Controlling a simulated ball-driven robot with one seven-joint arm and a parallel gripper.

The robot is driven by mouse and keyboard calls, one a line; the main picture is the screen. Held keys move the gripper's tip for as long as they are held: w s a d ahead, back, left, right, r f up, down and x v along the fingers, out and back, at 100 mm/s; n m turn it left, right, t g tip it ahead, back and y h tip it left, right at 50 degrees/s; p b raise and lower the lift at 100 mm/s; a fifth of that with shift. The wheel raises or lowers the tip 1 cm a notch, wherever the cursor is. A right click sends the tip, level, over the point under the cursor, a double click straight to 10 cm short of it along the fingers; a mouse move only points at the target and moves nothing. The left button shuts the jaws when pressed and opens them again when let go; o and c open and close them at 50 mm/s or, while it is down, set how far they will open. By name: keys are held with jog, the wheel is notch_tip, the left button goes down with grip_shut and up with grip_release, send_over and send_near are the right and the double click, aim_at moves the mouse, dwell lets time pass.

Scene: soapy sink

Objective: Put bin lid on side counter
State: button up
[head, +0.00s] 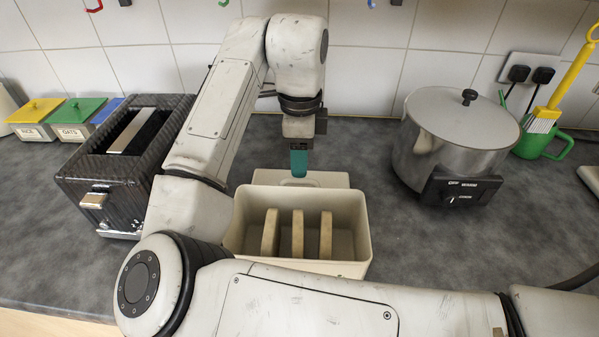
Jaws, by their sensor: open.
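A cream rectangular bin (362,225) stands uncovered on the grey counter in the middle of the head view. Several upright slices that look like bread (298,233) stand inside it. A flat cream panel, which looks like the bin lid (335,180), shows just behind the bin's far rim. Its lower part is hidden by the bin, so I cannot tell whether it lies flat or leans. My gripper (299,172) points down over the panel's far edge, open, with a teal finger showing. I see nothing held, and I cannot tell whether it touches the panel.
A dark toaster (125,160) stands left of the bin, with small lidded tubs (78,112) beyond it. The counter (390,265) is bare between bin and pot.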

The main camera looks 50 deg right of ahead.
notch_tip(320, 180, up, 5)
jog(key=shift+r, duration=0.1)
dwell(0.6)
